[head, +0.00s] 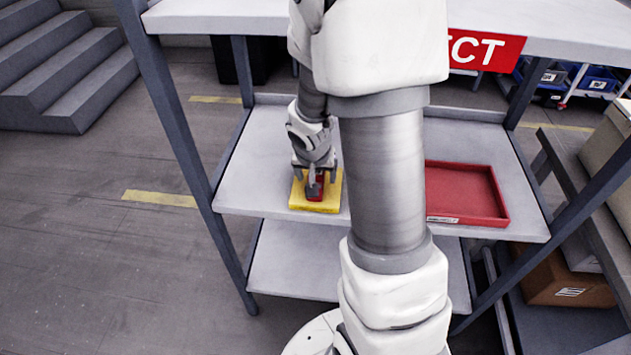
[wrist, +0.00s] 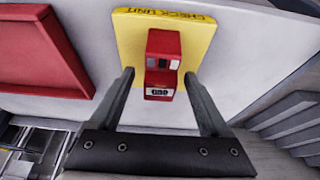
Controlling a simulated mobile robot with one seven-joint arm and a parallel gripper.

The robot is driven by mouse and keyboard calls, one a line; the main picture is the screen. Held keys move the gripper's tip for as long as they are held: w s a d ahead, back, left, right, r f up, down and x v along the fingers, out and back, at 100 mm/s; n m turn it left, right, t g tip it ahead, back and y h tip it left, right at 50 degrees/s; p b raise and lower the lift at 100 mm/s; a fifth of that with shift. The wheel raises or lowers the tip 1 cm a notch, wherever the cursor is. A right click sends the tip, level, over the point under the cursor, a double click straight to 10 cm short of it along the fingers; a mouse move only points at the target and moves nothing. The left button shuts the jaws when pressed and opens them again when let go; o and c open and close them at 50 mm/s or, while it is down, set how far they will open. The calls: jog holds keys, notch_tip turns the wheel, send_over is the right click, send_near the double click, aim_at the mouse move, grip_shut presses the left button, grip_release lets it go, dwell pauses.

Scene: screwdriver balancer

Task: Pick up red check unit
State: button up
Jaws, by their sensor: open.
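The red check unit (wrist: 164,62) is a small red device with a grey-and-white face and a small dark-digit display. It rests on a yellow pad (wrist: 196,52) marked "CHECK UNIT". In the head view the red unit (head: 315,192) is partly hidden by my gripper (head: 314,180), and the yellow pad (head: 330,200) lies on the middle shelf. In the wrist view my gripper (wrist: 158,80) is open, with one finger on each side of the unit's lower part. Visible gaps separate both fingers from the unit.
A red tray (head: 466,192) sits on the same shelf (head: 262,165) to the right, and it also shows in the wrist view (wrist: 40,50). Grey shelf posts (head: 175,110) and the white upper shelf (head: 220,18) frame the space. The shelf left of the pad is clear.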

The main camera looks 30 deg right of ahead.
jog(key=shift+x, duration=1.1)
grip_shut()
